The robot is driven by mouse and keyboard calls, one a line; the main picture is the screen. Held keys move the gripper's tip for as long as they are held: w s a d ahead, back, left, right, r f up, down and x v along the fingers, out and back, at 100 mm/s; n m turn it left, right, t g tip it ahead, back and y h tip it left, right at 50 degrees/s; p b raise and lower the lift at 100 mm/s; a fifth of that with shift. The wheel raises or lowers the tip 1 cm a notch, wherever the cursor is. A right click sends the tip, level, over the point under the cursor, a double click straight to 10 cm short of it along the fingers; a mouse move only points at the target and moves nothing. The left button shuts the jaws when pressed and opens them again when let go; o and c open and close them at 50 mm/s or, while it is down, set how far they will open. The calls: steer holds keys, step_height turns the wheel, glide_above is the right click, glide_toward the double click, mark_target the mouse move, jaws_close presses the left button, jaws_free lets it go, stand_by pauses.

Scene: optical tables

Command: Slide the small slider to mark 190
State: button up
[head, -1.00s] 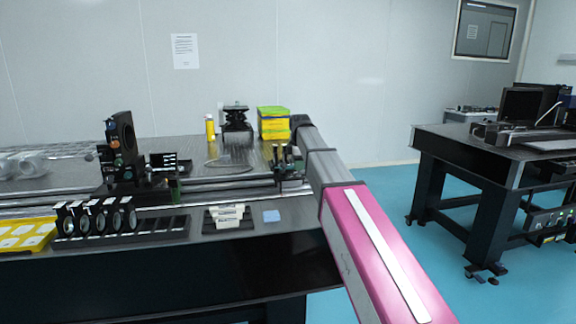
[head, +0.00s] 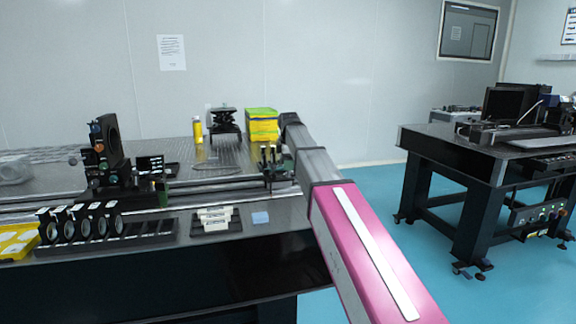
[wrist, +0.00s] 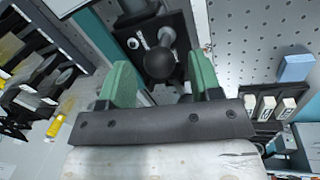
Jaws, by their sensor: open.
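My gripper (wrist: 163,82) is open, its two green fingers apart in the wrist view. A dark round knob (wrist: 158,62) on a black mount shows between and beyond the fingers; I cannot tell whether they touch it. It may belong to the small slider, but no scale or mark is readable. In the head view my arm reaches over the table's right end, and small dark upright parts (head: 270,160) stand at the rail there; I cannot tell slider from gripper. A larger black mount (head: 105,155) stands on the rail (head: 215,183) further left.
A rack of round lenses (head: 85,225), white labelled boxes (head: 215,214) and a blue block (head: 260,218) lie along the front of the table. Yellow-green boxes (head: 263,125) and a yellow bottle (head: 197,129) stand behind. Another table (head: 445,148) stands to the right across open floor.

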step_height(320, 180, up, 10)
steer(key=s, duration=0.1)
steer(key=shift+s+f, duration=0.25)
steer(key=shift+s, duration=0.15)
